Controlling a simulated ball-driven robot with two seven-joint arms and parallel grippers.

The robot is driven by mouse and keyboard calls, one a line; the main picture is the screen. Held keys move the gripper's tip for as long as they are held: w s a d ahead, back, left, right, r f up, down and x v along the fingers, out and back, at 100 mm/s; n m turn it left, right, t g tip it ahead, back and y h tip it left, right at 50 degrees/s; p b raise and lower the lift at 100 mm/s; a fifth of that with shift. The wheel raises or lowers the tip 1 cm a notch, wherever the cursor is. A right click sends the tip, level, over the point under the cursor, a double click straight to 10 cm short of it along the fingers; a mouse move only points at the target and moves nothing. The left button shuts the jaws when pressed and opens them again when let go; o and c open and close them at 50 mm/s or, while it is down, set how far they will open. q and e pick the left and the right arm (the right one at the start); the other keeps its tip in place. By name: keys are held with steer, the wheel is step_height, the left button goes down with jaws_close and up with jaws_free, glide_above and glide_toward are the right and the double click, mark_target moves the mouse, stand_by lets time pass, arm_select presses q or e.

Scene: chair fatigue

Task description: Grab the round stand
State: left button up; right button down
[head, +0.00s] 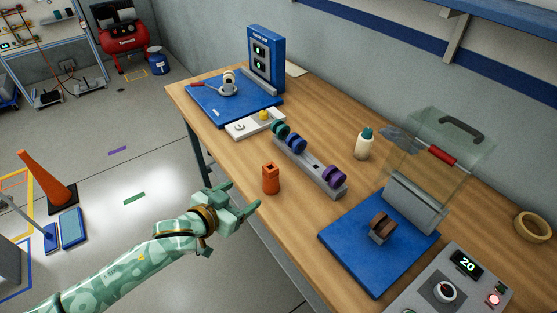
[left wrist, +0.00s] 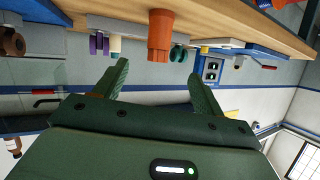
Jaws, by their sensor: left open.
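An orange round stand (head: 271,180), a short upright cylinder with an opening in its top, is near the front edge of the wooden table. My left gripper (head: 243,197) is open and empty, just off that edge, with its fingers pointing toward the stand but apart from it. In the left wrist view the picture is turned over. There the orange stand (left wrist: 160,35) appears beyond and between the two open fingers (left wrist: 160,78). My right gripper is in neither view.
Behind the stand on the table (head: 220,155) is a grey rack (head: 318,172) with green, blue and purple spools. A white bottle (head: 364,146) stands farther back. A blue base (head: 345,245) with a clear raised guard is at right.

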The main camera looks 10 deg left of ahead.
mark_target(266, 178)
arm_select(q)
steer(key=shift+n, duration=0.6)
steer(key=b+x, duration=0.3)
steer(key=x, duration=0.8)
steer(key=shift+w+d+r, duration=0.1)
steer(key=shift+w+r, duration=0.05)
steer(key=shift+w, duration=0.05)
steer(key=b+x, duration=0.1)
steer(key=x, duration=0.1)
steer(key=b+x, duration=0.1)
steer(key=x, duration=0.2)
steer(key=shift+f, duration=0.35)
steer(key=shift+r, duration=0.1)
steer(key=shift+c, duration=0.7)
steer(key=c, duration=1)
steer(key=shift+c, duration=1.4)
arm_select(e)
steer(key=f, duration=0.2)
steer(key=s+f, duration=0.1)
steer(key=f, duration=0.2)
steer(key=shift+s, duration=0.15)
arm_select(q)
steer(key=shift+r, duration=0.15)
